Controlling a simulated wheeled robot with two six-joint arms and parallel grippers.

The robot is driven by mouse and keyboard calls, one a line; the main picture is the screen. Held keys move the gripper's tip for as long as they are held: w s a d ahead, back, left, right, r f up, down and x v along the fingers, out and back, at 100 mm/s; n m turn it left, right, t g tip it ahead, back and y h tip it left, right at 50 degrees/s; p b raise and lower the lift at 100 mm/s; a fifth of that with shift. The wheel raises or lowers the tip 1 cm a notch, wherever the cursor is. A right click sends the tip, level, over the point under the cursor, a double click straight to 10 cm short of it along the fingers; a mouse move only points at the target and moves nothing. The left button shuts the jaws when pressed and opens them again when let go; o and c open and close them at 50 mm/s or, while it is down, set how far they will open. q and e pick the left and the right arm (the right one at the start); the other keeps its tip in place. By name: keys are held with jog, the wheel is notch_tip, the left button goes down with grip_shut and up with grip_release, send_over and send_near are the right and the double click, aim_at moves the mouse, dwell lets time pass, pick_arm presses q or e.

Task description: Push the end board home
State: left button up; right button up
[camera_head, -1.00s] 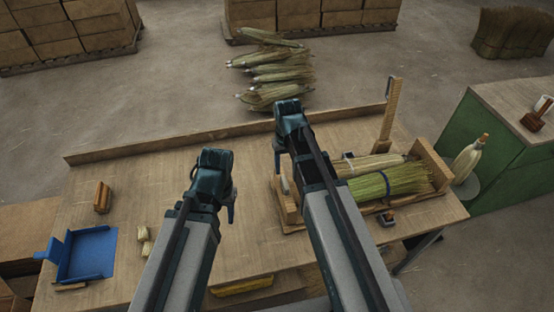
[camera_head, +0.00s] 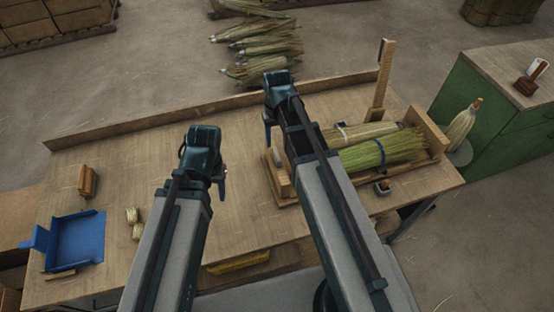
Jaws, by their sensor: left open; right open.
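A wooden cradle on the bench holds bundles of broom straw (camera_head: 385,151), one with a blue band and a paler one behind it. Its right end board (camera_head: 425,131) stands upright at the right ends of the bundles. Its left end board (camera_head: 279,179) is partly hidden by my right arm. My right gripper (camera_head: 268,128) is open, pointing down, beyond and above the cradle's left end, apart from the boards as far as I can see. My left gripper (camera_head: 222,181) is open and empty above bare bench, left of the cradle. Its fingertips are partly hidden.
The wooden bench (camera_head: 120,180) has a raised back edge. A blue tray (camera_head: 78,240), a wooden block (camera_head: 88,181) and small pale pieces (camera_head: 134,222) lie at left. An upright post (camera_head: 381,82) stands behind the cradle. A green cabinet (camera_head: 475,110) is at right.

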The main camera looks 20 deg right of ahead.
aim_at(278, 153)
notch_tip(278, 153, down, 9)
jog(key=b, duration=0.7)
jog(key=shift+r+b, duration=0.1)
jog(key=shift+b, duration=0.3)
jog(key=shift+c, duration=0.3)
grip_shut()
dwell(0.4)
jog(key=shift+d, duration=0.1)
